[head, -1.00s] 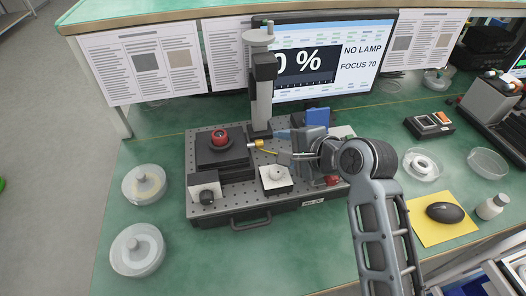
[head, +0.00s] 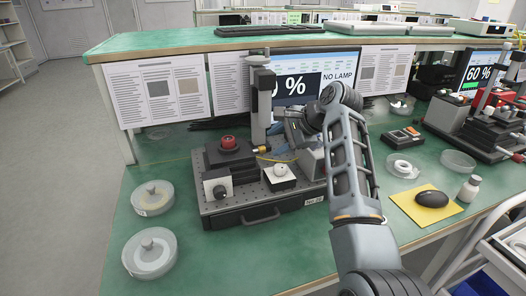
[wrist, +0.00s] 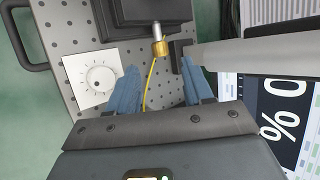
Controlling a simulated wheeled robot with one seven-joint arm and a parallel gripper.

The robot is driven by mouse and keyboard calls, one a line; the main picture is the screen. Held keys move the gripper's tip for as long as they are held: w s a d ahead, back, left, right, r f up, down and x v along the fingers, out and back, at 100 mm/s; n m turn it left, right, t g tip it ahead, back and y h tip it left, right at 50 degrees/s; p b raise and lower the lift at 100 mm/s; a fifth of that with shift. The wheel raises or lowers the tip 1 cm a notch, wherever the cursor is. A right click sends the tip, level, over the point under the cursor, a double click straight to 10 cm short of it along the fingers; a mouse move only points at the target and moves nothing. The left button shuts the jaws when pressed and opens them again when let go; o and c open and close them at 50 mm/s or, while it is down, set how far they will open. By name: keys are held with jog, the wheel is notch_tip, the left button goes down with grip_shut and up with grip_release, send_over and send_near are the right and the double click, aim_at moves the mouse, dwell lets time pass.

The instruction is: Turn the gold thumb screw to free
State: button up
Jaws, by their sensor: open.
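The gold thumb screw (wrist: 158,47) sits at the end of a silver stub on the black mount in the wrist view. A thin yellow fiber runs from it down between my fingers. It also shows, small, beside the black stage in the head view (head: 263,150). My gripper (wrist: 157,67) is open, with one blue finger on each side of the fiber. In the picture, the screw lies just beyond the fingertips, roughly centred between them. I see no contact, and the height gap is hard to judge. In the head view my arm partly hides the gripper.
A grey post (head: 262,105) stands close to the screw, and its arm lies beside my right finger in the wrist view. A white block with a dial (wrist: 98,80) is near my left finger. The perforated board (head: 240,205) carries it all. A monitor (head: 340,75) stands behind.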

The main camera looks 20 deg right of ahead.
aim_at(262, 150)
jog(key=shift+x, duration=2.4)
jog(key=shift+f, duration=0.1)
grip_shut()
